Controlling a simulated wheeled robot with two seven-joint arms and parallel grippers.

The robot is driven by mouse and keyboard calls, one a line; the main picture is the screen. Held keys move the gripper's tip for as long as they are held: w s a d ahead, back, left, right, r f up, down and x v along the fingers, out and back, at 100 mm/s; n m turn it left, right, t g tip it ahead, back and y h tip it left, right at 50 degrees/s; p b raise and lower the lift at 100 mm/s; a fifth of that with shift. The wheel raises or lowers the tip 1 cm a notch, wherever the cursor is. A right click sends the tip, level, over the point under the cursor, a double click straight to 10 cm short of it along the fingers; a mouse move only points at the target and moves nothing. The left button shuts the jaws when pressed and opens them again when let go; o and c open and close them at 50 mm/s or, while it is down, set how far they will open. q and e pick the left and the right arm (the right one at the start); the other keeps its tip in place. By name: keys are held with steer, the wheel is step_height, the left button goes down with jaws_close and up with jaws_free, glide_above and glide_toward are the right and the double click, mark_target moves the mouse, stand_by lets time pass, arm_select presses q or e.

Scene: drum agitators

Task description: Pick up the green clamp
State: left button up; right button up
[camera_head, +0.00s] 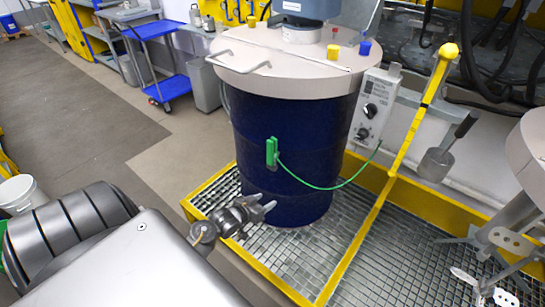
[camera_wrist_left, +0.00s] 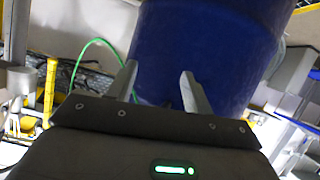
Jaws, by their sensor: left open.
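The green clamp (camera_head: 272,152) is attached to the front side of the dark blue drum (camera_head: 290,130). A thin green cable (camera_head: 320,187) runs from it to the right, up to a grey control box. The green cable (camera_wrist_left: 92,45) shows there left of the fingers; the clamp itself is not visible in that view. My right gripper is not clearly in view.
The drum stands on a metal grating (camera_head: 350,240) with yellow edging. A yellow post (camera_head: 420,110) rises to the right. The control box (camera_head: 373,107) is beside the drum. A blue cart (camera_head: 160,60) stands at the back left.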

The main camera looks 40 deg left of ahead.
arm_select(q)
steer(key=w+a+r+t+b, duration=0.1)
steer(key=a+r+t, duration=0.1)
steer(key=r, duration=0.5)
steer(key=w+a+r+t, duration=0.1)
steer(key=a+r, duration=0.1)
steer(key=r, duration=0.4)
steer(key=m+t, duration=0.1)
steer(key=t, duration=0.1)
glide_toward(275, 139)
steer(key=w, duration=0.3)
steer(key=w+a, duration=0.1)
steer(key=shift+w+f, duration=0.2)
steer(key=shift+w, duration=0.8)
steer(key=w, duration=0.5)
steer(key=shift+w+d+f+p, duration=0.1)
steer(key=shift+f+p, duration=0.25)
steer(key=shift+p, duration=0.05)
arm_select(e)
steer(key=shift+w+f, duration=0.1)
steer(key=shift+f, duration=0.55)
arm_select(q)
steer(key=shift+c, duration=0.4)
steer(key=c, duration=1)
arm_select(e)
steer(key=shift+a, duration=0.25)
